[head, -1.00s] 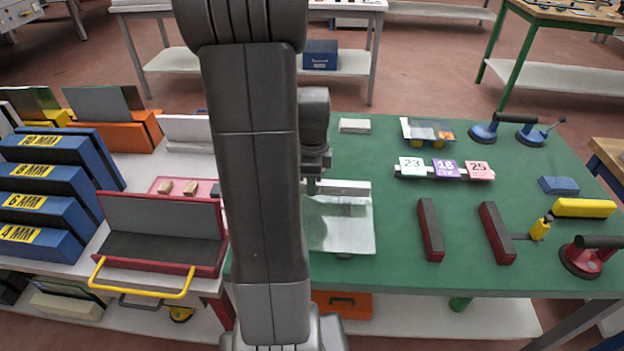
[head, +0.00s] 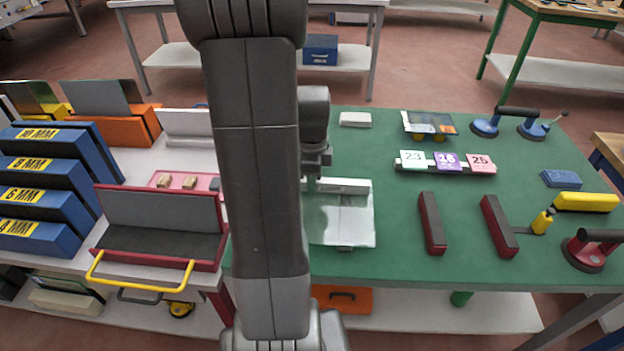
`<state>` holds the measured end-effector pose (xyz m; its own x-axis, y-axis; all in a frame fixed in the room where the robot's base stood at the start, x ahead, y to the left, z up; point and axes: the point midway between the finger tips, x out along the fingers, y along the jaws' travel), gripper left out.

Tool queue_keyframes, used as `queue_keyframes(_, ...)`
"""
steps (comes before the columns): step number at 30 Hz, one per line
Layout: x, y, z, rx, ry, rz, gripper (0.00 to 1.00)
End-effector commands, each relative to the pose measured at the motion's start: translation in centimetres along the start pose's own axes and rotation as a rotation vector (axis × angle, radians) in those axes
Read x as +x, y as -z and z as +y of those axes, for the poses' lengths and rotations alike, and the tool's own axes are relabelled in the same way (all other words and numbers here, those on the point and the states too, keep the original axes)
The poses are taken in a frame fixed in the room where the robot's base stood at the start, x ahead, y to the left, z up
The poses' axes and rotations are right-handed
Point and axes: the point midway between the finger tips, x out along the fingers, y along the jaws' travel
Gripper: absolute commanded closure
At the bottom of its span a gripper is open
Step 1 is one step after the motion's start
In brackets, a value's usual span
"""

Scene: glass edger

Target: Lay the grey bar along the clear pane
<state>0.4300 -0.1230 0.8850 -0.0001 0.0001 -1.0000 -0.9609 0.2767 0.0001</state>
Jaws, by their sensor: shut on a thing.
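The clear pane (head: 350,225) lies on the green table, just right of my arm, which covers its left part. The light grey bar (head: 347,186) shows at the pane's far edge, running left to right, with its left end hidden behind my arm. My gripper (head: 312,186) is mostly hidden by my arm. It is low over the table at the bar's visible left part and is shut on the bar. I cannot tell whether the bar touches the pane.
Two dark red padded blocks (head: 432,223) (head: 498,226) lie right of the pane. Number cards (head: 446,162), suction lifters (head: 518,124) and a yellow block (head: 586,202) are farther out. A red tray (head: 160,226) and blue racks (head: 40,190) stand left. Green table between pane and blocks is clear.

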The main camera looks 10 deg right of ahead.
Motion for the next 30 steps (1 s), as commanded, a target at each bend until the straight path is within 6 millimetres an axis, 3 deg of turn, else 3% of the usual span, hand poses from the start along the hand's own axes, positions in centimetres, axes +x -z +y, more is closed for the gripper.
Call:
queue_keyframes(13, 0.7, 0.0, 0.0, 0.000, 0.000, 0.000, 1.00)
queue_keyframes(14, 0.7, 0.0, 0.0, 0.000, 0.001, 0.000, 0.76)
queue_keyframes(17, 0.6, 0.0, 0.0, 0.000, 0.000, 0.000, 0.57)
queue_keyframes(26, 0.6, 0.0, 0.0, 0.000, -0.001, 0.000, 0.55)
queue_keyframes(30, -0.6, 0.0, -0.1, 0.000, 0.004, -0.001, 0.55)
